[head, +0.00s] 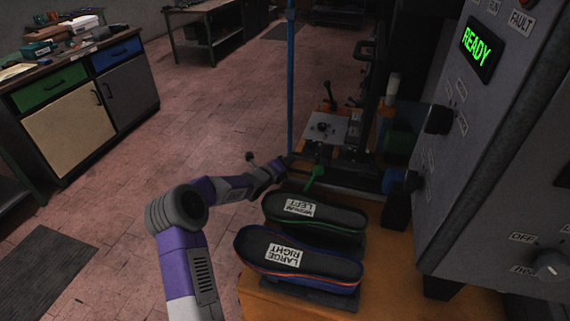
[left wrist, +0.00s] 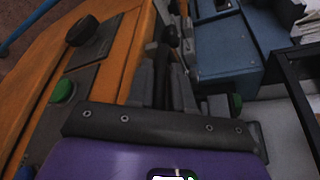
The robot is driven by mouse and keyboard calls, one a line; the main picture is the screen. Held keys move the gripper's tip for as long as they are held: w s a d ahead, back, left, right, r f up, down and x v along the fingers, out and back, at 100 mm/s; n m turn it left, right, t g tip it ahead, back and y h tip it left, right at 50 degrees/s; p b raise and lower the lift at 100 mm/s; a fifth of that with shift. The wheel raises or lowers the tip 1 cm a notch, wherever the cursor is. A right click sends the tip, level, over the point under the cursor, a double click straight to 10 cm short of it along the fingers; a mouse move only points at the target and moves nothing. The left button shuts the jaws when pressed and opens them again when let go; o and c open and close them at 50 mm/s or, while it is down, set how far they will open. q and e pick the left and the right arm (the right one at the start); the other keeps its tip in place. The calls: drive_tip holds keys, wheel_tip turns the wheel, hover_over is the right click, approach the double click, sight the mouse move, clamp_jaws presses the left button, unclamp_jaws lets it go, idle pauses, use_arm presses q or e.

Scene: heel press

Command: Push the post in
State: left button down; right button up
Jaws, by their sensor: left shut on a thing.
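My left gripper (head: 287,162) reaches in from the left to the machine's near side, behind the two shoe forms. In the left wrist view its two grey fingers (left wrist: 164,88) are shut on a dark, narrow post-like part (left wrist: 167,62). The head view is too dark and crowded there to show the held part clearly or how far in it stands. A black rounded knob (left wrist: 171,36) shows just beyond the fingertips. The press display (head: 476,50) reads READY in green. My right gripper is in neither view.
Shoe forms marked LARGE RIGHT (head: 297,264) and a left one (head: 314,216) lie on the orange bench (head: 260,303) close to my left arm. A green-knobbed lever (head: 316,174) stands near the gripper. The grey control cabinet (head: 480,160) blocks the right.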

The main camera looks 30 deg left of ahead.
use_arm(q)
drive_tip(key=c, duration=1.1)
unclamp_jaws()
drive_tip(key=shift+s+a, duration=0.1)
